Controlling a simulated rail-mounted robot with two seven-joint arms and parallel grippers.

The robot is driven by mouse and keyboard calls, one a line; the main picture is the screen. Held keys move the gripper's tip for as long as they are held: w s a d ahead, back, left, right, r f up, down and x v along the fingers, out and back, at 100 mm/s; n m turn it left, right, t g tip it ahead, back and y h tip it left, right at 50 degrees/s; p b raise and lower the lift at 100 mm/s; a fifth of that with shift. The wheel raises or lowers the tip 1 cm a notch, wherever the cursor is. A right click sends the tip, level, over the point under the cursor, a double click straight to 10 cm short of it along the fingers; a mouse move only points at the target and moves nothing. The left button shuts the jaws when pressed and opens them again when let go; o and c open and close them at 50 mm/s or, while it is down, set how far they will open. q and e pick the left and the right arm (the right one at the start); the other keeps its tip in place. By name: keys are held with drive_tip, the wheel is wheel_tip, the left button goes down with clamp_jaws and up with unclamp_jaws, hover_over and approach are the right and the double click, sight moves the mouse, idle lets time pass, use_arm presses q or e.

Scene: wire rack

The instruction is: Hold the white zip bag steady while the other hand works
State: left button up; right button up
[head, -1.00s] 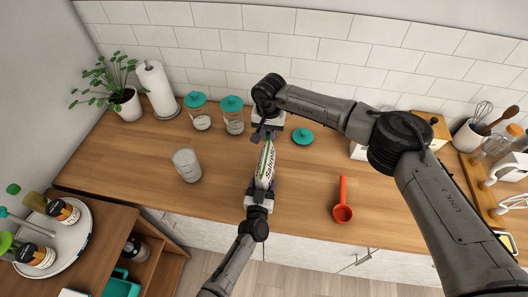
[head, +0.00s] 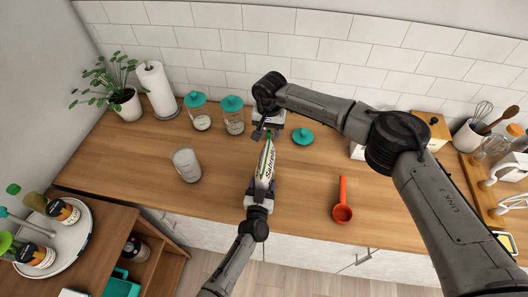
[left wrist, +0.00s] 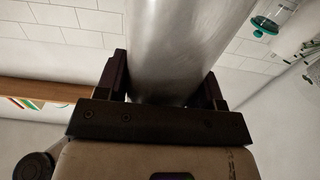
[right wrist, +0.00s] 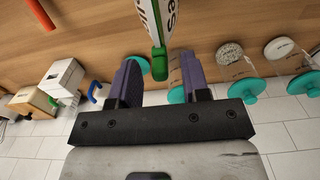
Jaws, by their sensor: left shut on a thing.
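The white zip bag (head: 265,168), with dark lettering and a green strip, stands out from my left gripper (head: 261,188) above the counter's front part. My left gripper is shut on its near end. In the left wrist view the bag's plain silvery side (left wrist: 183,45) fills the space between the fingers (left wrist: 168,90). My right gripper (head: 270,134) is at the bag's far end. In the right wrist view its fingers (right wrist: 160,82) are apart, and the bag's green end (right wrist: 158,62) lies between them, with visible gaps on both sides.
A glass (head: 186,165) stands left of the bag on the wooden counter (head: 300,185). Two teal-lidded jars (head: 234,116) stand behind. A loose teal lid (head: 302,136) lies right of my right gripper. A red scoop (head: 342,205) lies at the front right.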

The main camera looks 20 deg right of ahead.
drive_tip(key=shift+r, duration=0.15)
drive_tip(key=shift+r, duration=2.85)
wheel_tip(320, 180, up, 12)
use_arm(q)
drive_tip(key=o, duration=1.5)
drive_tip(key=shift+o, duration=0.2)
drive_tip(key=shift+s, duration=0.15)
